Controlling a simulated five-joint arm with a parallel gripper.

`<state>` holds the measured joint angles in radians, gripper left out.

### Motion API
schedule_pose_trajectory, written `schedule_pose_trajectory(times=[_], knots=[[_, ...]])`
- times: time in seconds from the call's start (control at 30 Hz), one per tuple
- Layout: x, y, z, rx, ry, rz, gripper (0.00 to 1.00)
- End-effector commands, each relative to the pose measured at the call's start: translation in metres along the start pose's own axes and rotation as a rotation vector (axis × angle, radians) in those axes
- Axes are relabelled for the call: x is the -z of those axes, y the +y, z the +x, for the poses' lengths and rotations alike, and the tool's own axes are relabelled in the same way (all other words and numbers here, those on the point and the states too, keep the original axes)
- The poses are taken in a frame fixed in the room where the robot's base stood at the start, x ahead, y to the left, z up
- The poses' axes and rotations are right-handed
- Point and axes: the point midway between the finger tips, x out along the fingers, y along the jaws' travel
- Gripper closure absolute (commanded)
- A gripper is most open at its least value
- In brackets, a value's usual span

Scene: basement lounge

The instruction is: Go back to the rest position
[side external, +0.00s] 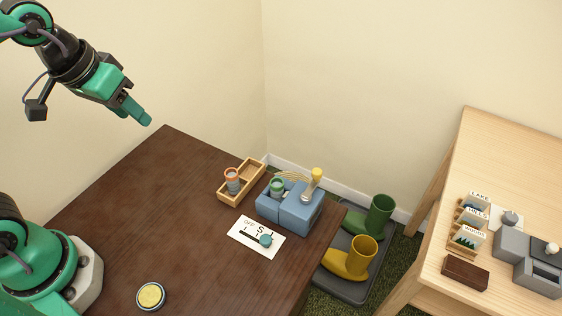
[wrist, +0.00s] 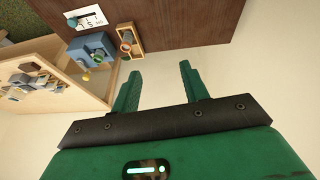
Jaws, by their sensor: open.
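My gripper (side external: 146,120) is raised high over the back left of the dark wooden table (side external: 130,220), well clear of everything on it. In the wrist view my gripper (wrist: 160,80) has its two green fingers apart with nothing between them. Its fingers point toward the pale wall, and the table shows beyond them at the top.
On the table are a wooden tray (side external: 250,168) holding a cup, a blue block-shaped device (side external: 290,212), a white slider card (side external: 240,225) and a yellow-topped disc (side external: 151,295). Boots (side external: 362,258) stand on a floor tray at right. A light wood table (side external: 520,150) stands farther right.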

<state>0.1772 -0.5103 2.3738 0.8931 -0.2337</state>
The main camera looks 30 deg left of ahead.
Motion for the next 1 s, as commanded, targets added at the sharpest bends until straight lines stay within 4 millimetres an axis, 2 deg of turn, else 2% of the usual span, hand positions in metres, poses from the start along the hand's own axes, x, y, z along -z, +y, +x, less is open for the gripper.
schedule_pose_trajectory(times=[0.03, 0.2, 0.37, 1.0], knots=[[-0.005, -0.010, -0.005, 0.008, 0.023, 0.004, 0.55], [-0.019, -0.033, -0.017, 0.035, 0.077, 0.039, 0.55], [-0.029, -0.045, -0.021, 0.055, 0.106, 0.063, 0.55], [-0.032, -0.048, -0.023, 0.062, 0.114, 0.073, 0.55]])
